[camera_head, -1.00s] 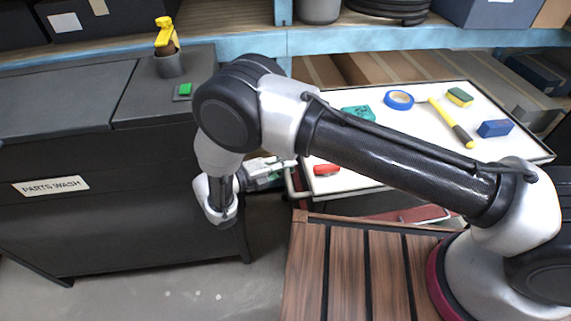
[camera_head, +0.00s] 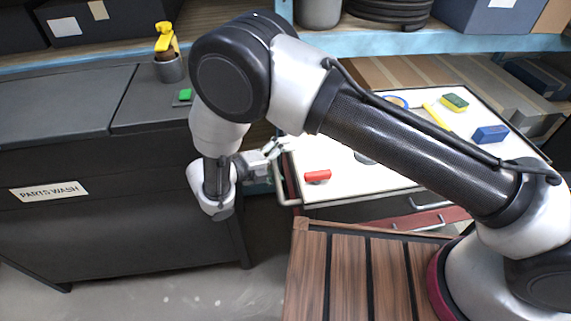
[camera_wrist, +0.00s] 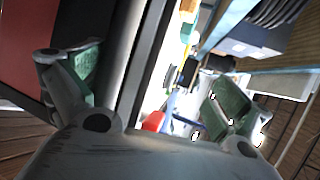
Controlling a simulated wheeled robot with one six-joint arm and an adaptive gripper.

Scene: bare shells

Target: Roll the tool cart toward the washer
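The tool cart (camera_head: 385,181) has a white top with a dark rim, red drawers and a pale handle (camera_head: 281,184) on its left end. The washer (camera_head: 120,215), a dark cabinet labelled PARTS WASH, stands to its left with a narrow gap between. My gripper (camera_head: 279,149) is at the cart's left end, close to the handle. In the wrist view its green-padded fingers (camera_wrist: 155,90) are spread wide, with a dark and grey edge of the cart between them. I cannot tell whether they touch it. My arm hides part of the cart top.
On the cart lie a red block (camera_head: 317,176), a blue block (camera_head: 490,134), a green-and-yellow sponge (camera_head: 455,102) and other tools. A blue-edged shelf (camera_head: 420,45) runs behind. A slatted wooden surface (camera_head: 345,270) is in front.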

